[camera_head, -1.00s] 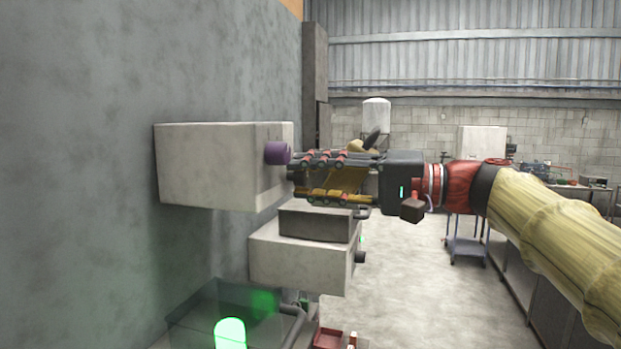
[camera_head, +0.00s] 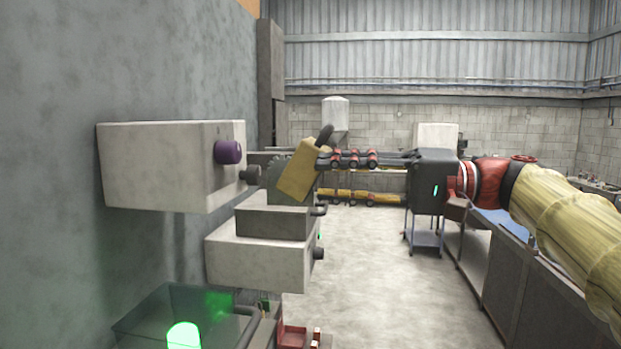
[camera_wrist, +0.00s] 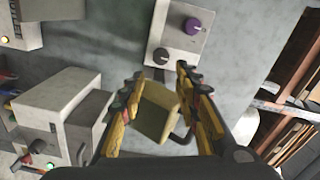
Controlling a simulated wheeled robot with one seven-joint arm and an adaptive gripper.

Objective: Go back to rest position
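My gripper (camera_head: 322,178) reaches in from the right in the head view, its two fingers spread one above the other. It is open and I see nothing held. A tan block (camera_head: 298,168) on a grey toothed bracket is just left of the fingertips. In the wrist view, the open gripper (camera_wrist: 160,72) shows the tan block (camera_wrist: 155,112) in the space between its fingers, apparently beyond them. Touch cannot be told for sure.
A pale wall box with a purple knob (camera_head: 228,152) and a dark knob is at left. A lower pale box (camera_head: 262,255) and a glowing green light (camera_head: 184,337) are below it. A cart (camera_head: 424,238) stands behind the gripper. The central floor (camera_head: 370,265) is clear.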

